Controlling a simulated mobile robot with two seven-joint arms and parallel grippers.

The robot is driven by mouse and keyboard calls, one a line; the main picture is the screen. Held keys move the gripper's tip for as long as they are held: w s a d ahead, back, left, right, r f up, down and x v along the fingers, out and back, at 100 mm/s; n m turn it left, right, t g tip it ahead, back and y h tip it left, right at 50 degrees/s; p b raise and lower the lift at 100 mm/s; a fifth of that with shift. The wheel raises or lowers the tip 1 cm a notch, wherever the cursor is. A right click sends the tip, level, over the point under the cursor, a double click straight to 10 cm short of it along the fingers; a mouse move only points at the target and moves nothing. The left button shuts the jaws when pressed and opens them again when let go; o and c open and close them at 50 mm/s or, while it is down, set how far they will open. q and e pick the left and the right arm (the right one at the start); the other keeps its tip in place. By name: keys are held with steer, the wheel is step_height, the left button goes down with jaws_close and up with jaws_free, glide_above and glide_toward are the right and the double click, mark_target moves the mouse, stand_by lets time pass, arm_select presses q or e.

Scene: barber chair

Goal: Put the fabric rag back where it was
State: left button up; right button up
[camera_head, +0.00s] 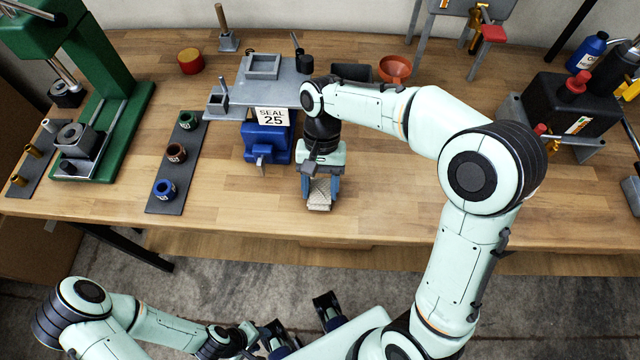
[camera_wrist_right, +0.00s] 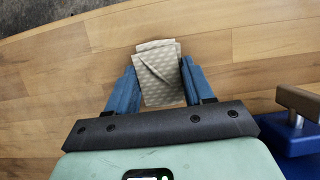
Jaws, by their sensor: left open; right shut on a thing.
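The fabric rag (camera_head: 319,194) is a beige, patterned, folded cloth near the front edge of the wooden workbench. My right gripper (camera_head: 320,190) points down at the bench with its blue fingers on both sides of the rag. In the right wrist view the rag (camera_wrist_right: 158,75) lies between the two fingers of the right gripper (camera_wrist_right: 158,85), which is shut on it. I cannot tell whether the rag touches the bench top. My left gripper (camera_head: 297,322) is open and empty, low in the head view, in front of the bench.
A blue vise (camera_head: 266,143) with a "SEAL 25" sign stands left of my right gripper. A dark strip with several coloured rings (camera_head: 176,152) and a green press (camera_head: 110,130) are farther left. An orange funnel (camera_head: 395,68) stands behind. Bench space (camera_head: 400,200) right of the rag is clear.

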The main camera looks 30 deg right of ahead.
arm_select(q)
steer(key=shift+f, duration=0.1)
arm_select(e)
steer(key=shift+f, duration=0.15)
steer(key=o, duration=1)
arm_select(q)
steer(key=r+p, duration=0.1)
steer(key=w+r+p, duration=0.1)
steer(key=r, duration=0.1)
steer(key=shift+w+p, duration=0.1)
steer(key=shift+p, duration=0.25)
arm_select(e)
steer(key=v, duration=1.2)
